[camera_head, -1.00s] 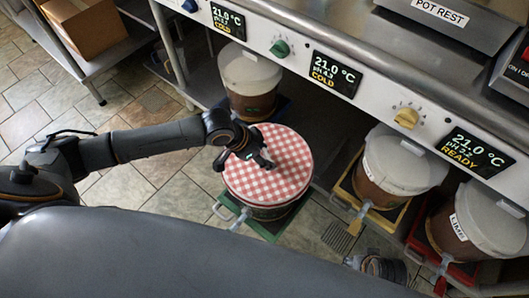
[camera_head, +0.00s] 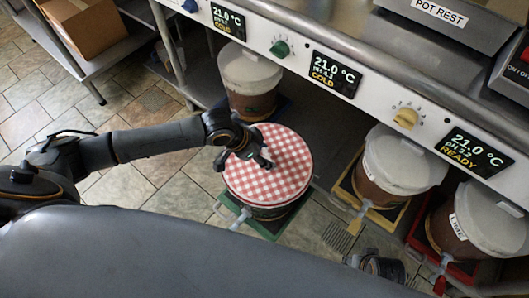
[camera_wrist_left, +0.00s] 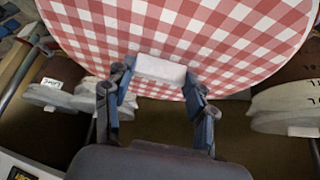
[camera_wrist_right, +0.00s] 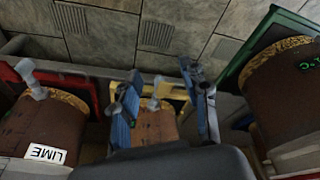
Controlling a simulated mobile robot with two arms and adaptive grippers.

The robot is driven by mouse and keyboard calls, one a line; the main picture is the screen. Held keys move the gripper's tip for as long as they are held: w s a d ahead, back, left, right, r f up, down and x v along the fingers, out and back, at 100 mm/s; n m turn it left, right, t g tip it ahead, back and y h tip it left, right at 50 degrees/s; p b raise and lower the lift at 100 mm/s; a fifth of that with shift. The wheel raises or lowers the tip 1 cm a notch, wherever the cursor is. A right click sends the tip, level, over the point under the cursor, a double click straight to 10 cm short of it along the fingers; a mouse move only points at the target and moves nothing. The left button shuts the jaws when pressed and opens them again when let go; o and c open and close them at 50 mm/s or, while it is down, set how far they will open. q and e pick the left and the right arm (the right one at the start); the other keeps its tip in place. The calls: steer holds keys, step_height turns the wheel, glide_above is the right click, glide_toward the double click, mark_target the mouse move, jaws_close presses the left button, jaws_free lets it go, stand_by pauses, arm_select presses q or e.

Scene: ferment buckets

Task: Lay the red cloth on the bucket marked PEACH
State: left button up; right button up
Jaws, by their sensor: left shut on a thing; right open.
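The red cloth (camera_head: 285,165) is a round red-and-white checked cover. It lies over the top of a bucket (camera_head: 270,211) on a green tray (camera_head: 232,218). My left gripper (camera_head: 257,160) is on the near-left part of the cloth. In the left wrist view its fingers (camera_wrist_left: 158,78) are shut on a white block (camera_wrist_left: 160,68) at the cloth (camera_wrist_left: 225,40). No PEACH mark is readable; the covered bucket's label is hidden in the head view. My right gripper (camera_wrist_right: 165,95) is open and empty, low before the yellow-tray bucket (camera_wrist_right: 155,128).
Lidded buckets stand on a yellow tray (camera_head: 352,200) and a red tray (camera_head: 420,238); the red-tray bucket reads LIME (camera_wrist_right: 47,154). Another lidded bucket (camera_head: 252,85) is farther back. The counter front (camera_head: 375,98) with knobs and displays overhangs them. Tiled floor (camera_head: 130,185) is open at left.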

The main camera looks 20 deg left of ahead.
steer(key=shift+s+f, duration=0.2)
steer(key=shift+f, duration=0.3)
steer(key=shift+d+f, duration=0.1)
arm_select(q)
steer(key=shift+p, duration=0.35)
arm_select(e)
steer(key=shift+f, duration=0.55)
steer(key=shift+s+f, duration=0.15)
steer(key=shift+f, duration=0.1)
steer(key=shift+s+f, duration=0.1)
steer(key=shift+f, duration=0.05)
arm_select(q)
steer(key=o, duration=1.6)
steer(key=shift+o, duration=0.2)
